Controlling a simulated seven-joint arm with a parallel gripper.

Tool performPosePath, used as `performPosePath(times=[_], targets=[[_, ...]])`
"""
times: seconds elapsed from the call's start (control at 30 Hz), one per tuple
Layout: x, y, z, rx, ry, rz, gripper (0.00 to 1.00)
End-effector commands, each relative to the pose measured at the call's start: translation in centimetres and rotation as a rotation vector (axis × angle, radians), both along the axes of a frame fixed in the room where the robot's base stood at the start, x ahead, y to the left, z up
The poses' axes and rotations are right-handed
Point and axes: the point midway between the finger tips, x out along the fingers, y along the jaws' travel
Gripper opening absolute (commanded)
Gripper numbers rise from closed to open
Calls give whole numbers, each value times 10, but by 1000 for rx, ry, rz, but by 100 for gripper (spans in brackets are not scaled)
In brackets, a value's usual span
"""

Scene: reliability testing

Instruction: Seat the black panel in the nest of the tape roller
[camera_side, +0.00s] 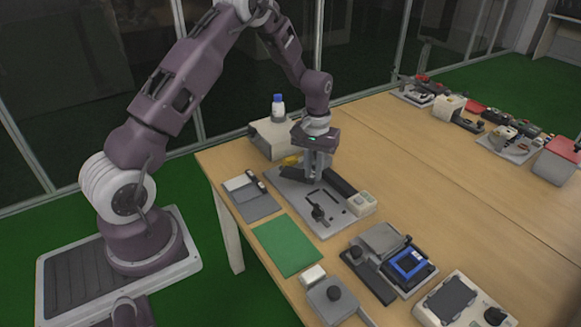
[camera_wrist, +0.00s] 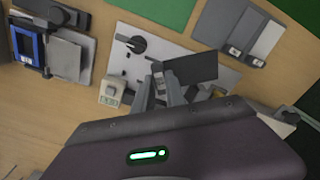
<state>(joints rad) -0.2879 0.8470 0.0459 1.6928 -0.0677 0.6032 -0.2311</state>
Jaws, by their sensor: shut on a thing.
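My gripper (camera_side: 318,176) is shut on the black panel (camera_side: 338,181), low over a light grey fixture plate (camera_side: 312,218). In the wrist view the fingertips (camera_wrist: 162,76) pinch the panel (camera_wrist: 196,68) near its left edge, and it extends to the right. I cannot tell whether the panel touches the plate. A device with a blue-framed nest (camera_side: 424,267) and a grey block (camera_side: 380,238) looks like the tape roller. It stands apart, nearer the camera and right of my gripper. The blue frame (camera_wrist: 16,46) also shows at the left of the wrist view.
A green mat (camera_side: 287,245) and a grey tray (camera_side: 252,201) lie to the left. A white-grey box with a bottle (camera_side: 278,108) stands behind. The right tabletop has bare wood.

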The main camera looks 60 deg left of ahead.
Motion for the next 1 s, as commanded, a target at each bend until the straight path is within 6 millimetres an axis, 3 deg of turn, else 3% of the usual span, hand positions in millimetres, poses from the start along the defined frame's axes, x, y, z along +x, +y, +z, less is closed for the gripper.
performPosePath(times=[0.1, 0.4, 0.7, 1.0], targets=[[17, -21, 0, 2, -1, -227, 0], [41, -59, 1, 6, 0, -624, 0], [39, -56, -43, 4, 2, -608, 0], [38, -56, -68, 4, 2, -606, 0]])
